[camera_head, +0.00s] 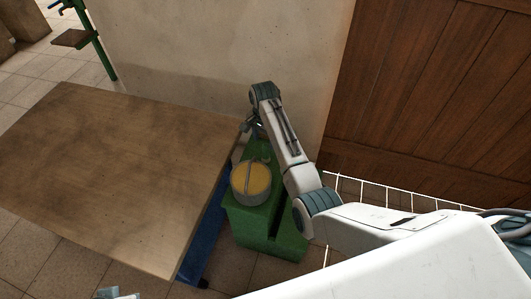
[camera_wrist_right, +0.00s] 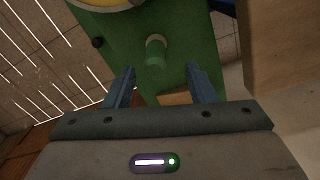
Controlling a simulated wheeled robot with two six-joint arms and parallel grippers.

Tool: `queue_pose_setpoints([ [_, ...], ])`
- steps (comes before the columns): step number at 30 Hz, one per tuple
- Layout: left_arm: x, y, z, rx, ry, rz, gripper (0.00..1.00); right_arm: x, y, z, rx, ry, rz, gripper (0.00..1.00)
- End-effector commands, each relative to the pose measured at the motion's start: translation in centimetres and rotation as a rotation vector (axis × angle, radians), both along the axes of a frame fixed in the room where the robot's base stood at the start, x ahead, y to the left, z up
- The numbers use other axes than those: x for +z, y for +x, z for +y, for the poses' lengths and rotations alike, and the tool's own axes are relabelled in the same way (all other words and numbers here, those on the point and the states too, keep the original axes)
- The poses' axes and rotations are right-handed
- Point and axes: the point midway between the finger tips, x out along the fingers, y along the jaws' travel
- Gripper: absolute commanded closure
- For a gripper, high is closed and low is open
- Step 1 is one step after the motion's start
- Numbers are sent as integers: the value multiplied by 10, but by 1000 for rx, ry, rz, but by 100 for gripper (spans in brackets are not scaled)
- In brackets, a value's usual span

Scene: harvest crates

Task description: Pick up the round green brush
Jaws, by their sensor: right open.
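The round green brush looks to be the short green cylinder (camera_wrist_right: 155,50) on the green stand (camera_wrist_right: 185,35), seen in the right wrist view just ahead of my fingertips. In the head view it is a small green shape (camera_head: 263,158) behind the round tub, hard to make out. My right gripper (camera_wrist_right: 160,74) is open, with its fingers apart and nothing between them. The brush lies beyond the gap, not between the fingers. In the head view the right gripper (camera_head: 249,126) is above the back end of the stand. A small grey part at the bottom left may be my left gripper (camera_head: 118,294).
A round tub with a yellow top (camera_head: 251,180) stands on the green stand, close to the brush. A wooden table (camera_head: 110,170) with a bare top is just left. A pale wall (camera_head: 220,60) rises behind, and a white wire rack (camera_head: 350,190) is at right.

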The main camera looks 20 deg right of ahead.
Motion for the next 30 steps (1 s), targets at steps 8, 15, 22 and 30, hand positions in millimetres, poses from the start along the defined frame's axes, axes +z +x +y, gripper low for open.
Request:
queue_pose_setpoints([
  [8, 7, -1, -2, -3, -5, -16, 64, -26, -2, -2, 1, -1, 1, 49],
  [15, -4, 3, -7, -10, -31, -57, 64, -61, -5, -5, 1, 0, 0, 49],
  [22, -5, 3, -9, -12, -39, -70, 64, -68, -5, -5, 1, 0, -1, 49],
  [30, -5, 3, -9, -12, -38, -69, 64, -68, -5, -5, 1, 0, -1, 81],
])
